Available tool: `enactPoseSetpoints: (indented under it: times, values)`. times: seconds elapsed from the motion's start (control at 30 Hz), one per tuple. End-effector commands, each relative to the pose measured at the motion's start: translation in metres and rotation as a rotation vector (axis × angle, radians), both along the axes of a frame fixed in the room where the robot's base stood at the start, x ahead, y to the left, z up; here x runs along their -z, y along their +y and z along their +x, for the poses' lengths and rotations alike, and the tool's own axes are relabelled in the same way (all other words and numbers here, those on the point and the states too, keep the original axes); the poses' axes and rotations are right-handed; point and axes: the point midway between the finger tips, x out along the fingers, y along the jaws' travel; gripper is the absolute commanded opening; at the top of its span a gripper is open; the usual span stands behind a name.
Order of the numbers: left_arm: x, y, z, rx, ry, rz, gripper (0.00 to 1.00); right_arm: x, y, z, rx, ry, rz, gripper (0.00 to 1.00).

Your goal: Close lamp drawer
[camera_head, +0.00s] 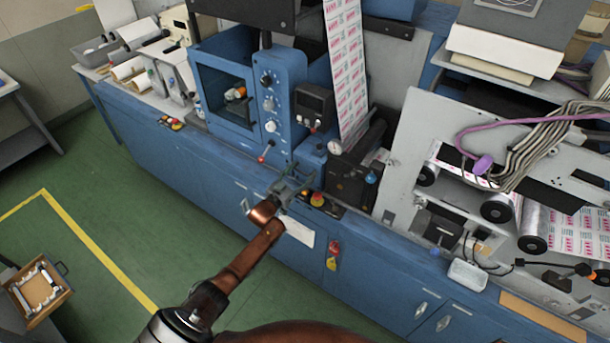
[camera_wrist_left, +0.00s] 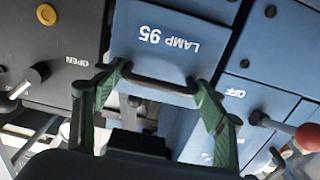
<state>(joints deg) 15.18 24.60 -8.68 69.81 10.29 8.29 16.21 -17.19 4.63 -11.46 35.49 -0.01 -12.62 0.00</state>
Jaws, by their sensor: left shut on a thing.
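The lamp drawer (camera_wrist_left: 165,30) shows in the left wrist view as a blue front with white "LAMP 95" lettering, upside down there. Its dark bar handle (camera_wrist_left: 160,84) lies between the green fingers of my left gripper (camera_wrist_left: 158,92), which is shut on it. In the head view my left gripper (camera_head: 288,187) is at the front of the blue machine, below the small display box. There the gripper and wrist hide most of the drawer, and I cannot tell how far out it stands. My right gripper is not in view.
A red-knobbed lever (camera_wrist_left: 306,136) and an "OFF" panel stand right of the drawer in the wrist view; a dark "OPEN" panel (camera_wrist_left: 50,60) is left. The long blue cabinet (camera_head: 200,180) runs below my gripper. An open wooden drawer (camera_head: 40,288) shows lower left. The green floor between is clear.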

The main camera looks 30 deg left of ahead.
Motion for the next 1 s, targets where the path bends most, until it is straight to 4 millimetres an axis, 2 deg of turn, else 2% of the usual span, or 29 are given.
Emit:
enactPoseSetpoints:
  times: [0.23,0.27,0.33,0.77,0.87,1.0]
  values:
    - [-0.003,-0.004,0.003,0.004,-0.004,0.000,0.22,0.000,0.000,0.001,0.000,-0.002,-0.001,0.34]
    - [-0.003,-0.004,0.003,0.004,-0.004,0.000,0.66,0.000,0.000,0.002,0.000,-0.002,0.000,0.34]
    - [-0.004,-0.004,0.003,0.004,-0.004,0.000,0.71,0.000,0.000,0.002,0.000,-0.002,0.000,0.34]
    - [-0.002,0.000,0.000,0.000,-0.002,0.001,0.72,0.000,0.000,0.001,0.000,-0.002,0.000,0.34]
    - [-0.001,0.001,-0.006,0.000,-0.001,0.000,0.72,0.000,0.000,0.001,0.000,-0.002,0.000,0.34]
    - [0.000,0.003,-0.027,0.000,0.001,0.001,0.72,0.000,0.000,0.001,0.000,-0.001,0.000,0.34]
